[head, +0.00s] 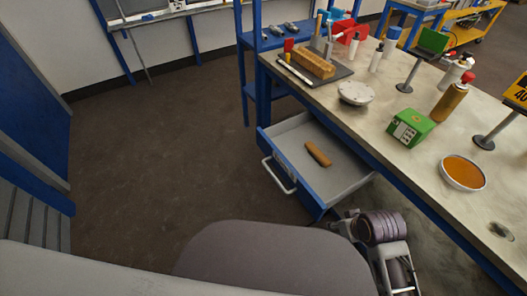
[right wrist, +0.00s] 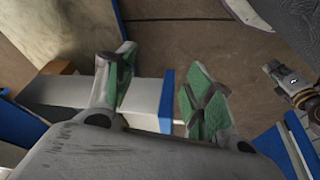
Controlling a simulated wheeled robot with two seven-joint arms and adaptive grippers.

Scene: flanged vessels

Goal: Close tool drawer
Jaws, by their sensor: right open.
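The tool drawer (head: 318,182) is pulled out from under the workbench, with a blue front and a pale handle (head: 279,175). A brown block (head: 318,154) lies inside it. My right gripper (head: 338,222) is beside the drawer's near front corner, partly hidden by its own arm. In the right wrist view, the right gripper (right wrist: 160,95) is open with green-padded fingers apart. The drawer's blue front edge (right wrist: 167,92) shows between them; I cannot tell whether they touch it.
The workbench (head: 400,112) carries a green box (head: 413,126), an orange-filled dish (head: 463,173), a white flange (head: 356,93), bottles and a tool board. The floor (head: 165,165) left of the drawer is clear. A blue cabinet (head: 35,120) stands at far left.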

